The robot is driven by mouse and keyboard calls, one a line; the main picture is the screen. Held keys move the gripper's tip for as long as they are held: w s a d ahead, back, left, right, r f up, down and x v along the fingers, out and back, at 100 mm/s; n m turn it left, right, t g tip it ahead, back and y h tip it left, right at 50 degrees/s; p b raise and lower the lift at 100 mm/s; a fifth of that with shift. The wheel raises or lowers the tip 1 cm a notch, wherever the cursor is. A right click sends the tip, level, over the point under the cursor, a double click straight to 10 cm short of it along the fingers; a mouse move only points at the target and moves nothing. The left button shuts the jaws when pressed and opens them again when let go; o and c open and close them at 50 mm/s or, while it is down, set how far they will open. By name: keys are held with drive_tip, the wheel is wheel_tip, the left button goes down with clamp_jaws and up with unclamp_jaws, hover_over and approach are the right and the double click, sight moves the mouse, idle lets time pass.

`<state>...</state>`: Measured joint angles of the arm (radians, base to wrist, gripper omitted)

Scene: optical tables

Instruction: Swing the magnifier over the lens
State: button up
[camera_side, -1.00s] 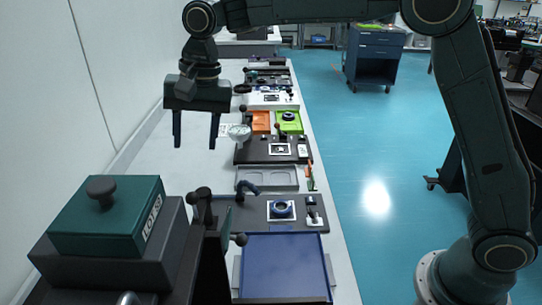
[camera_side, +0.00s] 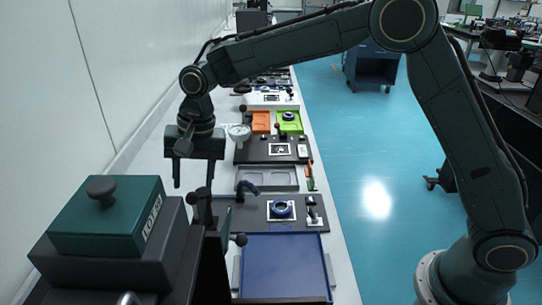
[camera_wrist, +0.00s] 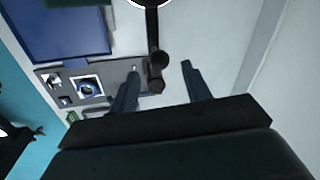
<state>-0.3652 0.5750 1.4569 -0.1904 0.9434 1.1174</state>
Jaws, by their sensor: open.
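The lens (camera_side: 281,209) is a blue-rimmed ring on a white square, on a dark plate; it also shows in the wrist view (camera_wrist: 88,88). What looks like the magnifier is a dark post (camera_side: 203,210) with a ball-ended arm left of the plate. In the wrist view its dark arm (camera_wrist: 153,32) leads to a round head cut off by the top edge. My gripper (camera_side: 193,182) is open and empty, fingers down, close to the post top. In the wrist view the post's end shows between my fingers (camera_wrist: 160,73); I cannot tell whether they touch.
A green box with a knob (camera_side: 107,215) stands on a dark block at the front left. A blue tray (camera_side: 283,265) lies in front of the lens plate. A dark curved hook (camera_side: 247,187) and a grey tray (camera_side: 267,178) are behind.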

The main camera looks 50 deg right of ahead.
sight(193, 193)
drive_tip(key=shift+w+a+f, duration=0.15)
drive_tip(key=shift+a+f, duration=0.05)
drive_tip(key=shift+f, duration=0.8)
drive_tip(key=shift+w+a+f, duration=0.1)
drive_tip(key=shift+a+f, duration=0.05)
drive_tip(key=shift+f, duration=0.85)
drive_tip(key=shift+c, duration=0.5)
clamp_jaws()
